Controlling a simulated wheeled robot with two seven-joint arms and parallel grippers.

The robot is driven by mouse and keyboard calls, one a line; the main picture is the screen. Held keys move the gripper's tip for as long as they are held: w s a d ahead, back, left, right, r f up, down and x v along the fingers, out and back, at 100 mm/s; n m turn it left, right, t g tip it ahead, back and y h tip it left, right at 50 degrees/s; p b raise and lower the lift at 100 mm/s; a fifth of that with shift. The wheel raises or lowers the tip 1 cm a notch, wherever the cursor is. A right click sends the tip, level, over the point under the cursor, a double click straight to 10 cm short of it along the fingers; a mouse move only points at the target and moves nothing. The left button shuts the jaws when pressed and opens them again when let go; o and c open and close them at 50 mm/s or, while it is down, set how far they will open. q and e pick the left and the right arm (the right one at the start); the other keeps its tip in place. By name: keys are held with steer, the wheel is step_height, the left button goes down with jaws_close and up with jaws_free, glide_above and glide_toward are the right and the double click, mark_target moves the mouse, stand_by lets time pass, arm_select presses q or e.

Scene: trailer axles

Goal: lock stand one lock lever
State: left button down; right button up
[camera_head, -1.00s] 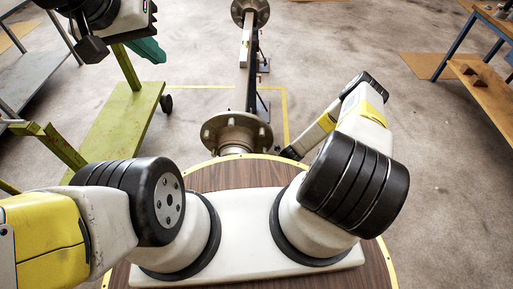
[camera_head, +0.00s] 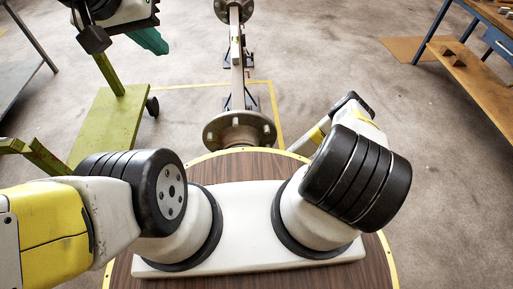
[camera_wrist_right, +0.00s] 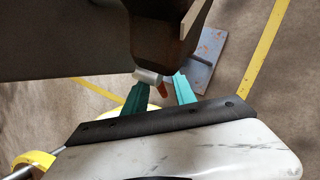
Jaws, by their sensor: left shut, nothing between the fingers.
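A long axle (camera_head: 237,75) with a round, studded hub at each end lies ahead of my base in the head view, on dark stands (camera_head: 254,103). In the right wrist view, a large dark brown metal part (camera_wrist_right: 165,35) fills the top. A short grey cylinder (camera_wrist_right: 148,76) and a small red-orange piece (camera_wrist_right: 162,90) show under it; I cannot tell whether they belong to a lock lever. My right gripper (camera_wrist_right: 160,84) has its teal fingers apart, on either side of the red-orange piece. My left gripper (camera_head: 150,41) is shut and empty at upper left, far from the axle.
A green cart (camera_head: 108,125) on casters stands at the left. A wooden bench (camera_head: 465,75) with a lower shelf stands at the right. Yellow floor tape (camera_head: 277,115) runs around the near axle end. A grey-blue plate (camera_wrist_right: 205,60) lies below in the right wrist view.

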steer(key=shift+c, duration=0.2)
jaws_close()
stand_by(1.3)
